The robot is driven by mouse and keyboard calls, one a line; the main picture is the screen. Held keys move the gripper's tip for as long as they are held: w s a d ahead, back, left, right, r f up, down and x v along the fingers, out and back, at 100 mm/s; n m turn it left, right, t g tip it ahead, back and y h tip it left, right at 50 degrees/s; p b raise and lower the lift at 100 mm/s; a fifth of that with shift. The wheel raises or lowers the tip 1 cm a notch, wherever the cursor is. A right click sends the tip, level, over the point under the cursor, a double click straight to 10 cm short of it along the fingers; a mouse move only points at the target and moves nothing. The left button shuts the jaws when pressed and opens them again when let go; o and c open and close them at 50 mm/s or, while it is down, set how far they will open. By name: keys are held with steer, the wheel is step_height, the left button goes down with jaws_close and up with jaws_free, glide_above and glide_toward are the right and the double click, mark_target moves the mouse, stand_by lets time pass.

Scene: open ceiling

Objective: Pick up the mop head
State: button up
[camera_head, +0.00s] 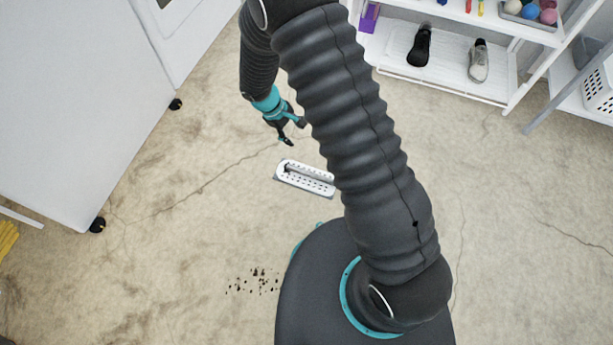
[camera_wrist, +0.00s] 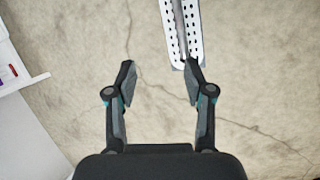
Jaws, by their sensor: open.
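The mop head (camera_head: 304,177) is a flat white plate with rows of holes and a dark bar along its middle. It lies on the floor in the head view, with its right end close to my arm's outline. In the wrist view the mop head (camera_wrist: 173,30) is at the top, right of centre, and runs out of the picture. My gripper (camera_head: 293,138) is open and empty, above and to the left of the mop head in the head view. In the wrist view my gripper (camera_wrist: 160,72) has its right fingertip close to the plate's near end; I cannot tell if they touch.
A white shelf (camera_head: 455,80) with shoes stands at the upper right. A large white wheeled cabinet (camera_head: 80,110) is at the left. Dark crumbs (camera_head: 253,281) lie on the floor beside my base. The floor around the mop head is clear.

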steer(key=n, duration=0.2)
glide_toward(305, 172)
steer(key=shift+h, duration=0.4)
steer(key=x, duration=0.4)
steer(key=shift+s+a+f+b, duration=0.15)
steer(key=shift+f+b, duration=0.25)
steer(key=shift+w+x, duration=0.2)
steer(key=shift+x, duration=2.5)
jaws_close()
